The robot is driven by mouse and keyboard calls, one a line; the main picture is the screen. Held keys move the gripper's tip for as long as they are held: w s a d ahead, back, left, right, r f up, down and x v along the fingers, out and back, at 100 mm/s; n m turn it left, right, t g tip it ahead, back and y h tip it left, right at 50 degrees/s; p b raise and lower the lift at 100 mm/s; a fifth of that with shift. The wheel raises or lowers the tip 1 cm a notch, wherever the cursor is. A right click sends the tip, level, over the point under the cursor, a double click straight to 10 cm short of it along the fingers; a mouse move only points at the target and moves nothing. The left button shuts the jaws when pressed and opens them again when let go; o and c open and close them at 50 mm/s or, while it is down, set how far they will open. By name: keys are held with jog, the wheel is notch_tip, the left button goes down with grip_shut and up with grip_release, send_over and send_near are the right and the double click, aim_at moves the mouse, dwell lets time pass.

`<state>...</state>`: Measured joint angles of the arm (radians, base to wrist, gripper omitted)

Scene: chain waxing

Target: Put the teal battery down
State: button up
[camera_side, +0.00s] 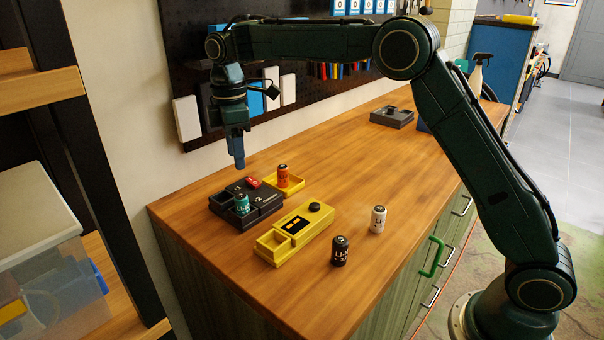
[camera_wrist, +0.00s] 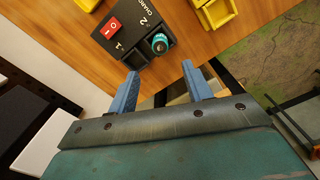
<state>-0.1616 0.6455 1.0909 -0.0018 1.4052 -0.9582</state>
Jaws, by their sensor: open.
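The teal battery (camera_side: 242,204) stands upright in a bay of the black charger (camera_side: 234,219). In the wrist view the teal battery (camera_wrist: 160,44) shows end-on beside the charger's "2" and red switch (camera_wrist: 112,26). My gripper (camera_side: 239,164) hangs above the back of the charger, pointing down, clear of the battery. In the wrist view my gripper's (camera_wrist: 160,80) two blue fingers are spread apart with nothing between them.
An orange battery (camera_side: 283,176) stands in a yellow tray (camera_side: 298,187) behind the charger. A yellow tester (camera_side: 300,228) lies in front. A black battery (camera_side: 340,251) and a white battery (camera_side: 378,219) stand upright on the wooden top (camera_side: 350,170). A dark tray (camera_side: 391,117) sits farther back.

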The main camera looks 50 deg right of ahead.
jog(key=shift+r, duration=0.35)
dwell(0.4)
jog(key=s+d+r+m+t, duration=0.1)
jog(key=s+d+r+m, duration=0.3)
jog(key=s, duration=0.5)
jog(key=s+d+r+m+t, duration=0.2)
jog(key=s+r, duration=0.3)
jog(key=s, duration=0.3)
jog(key=s+d+f+m+t, duration=0.1)
jog(key=s+f+m, duration=0.2)
jog(key=s, duration=0.7)
jog(key=s+d+f+m+t, duration=0.1)
jog(key=s+d+f+m, duration=0.1)
jog(key=s, duration=0.8)
jog(key=shift+f+m+t, duration=0.3)
jog(key=shift+f+m, duration=0.45)
jog(key=shift+m, duration=0.15)
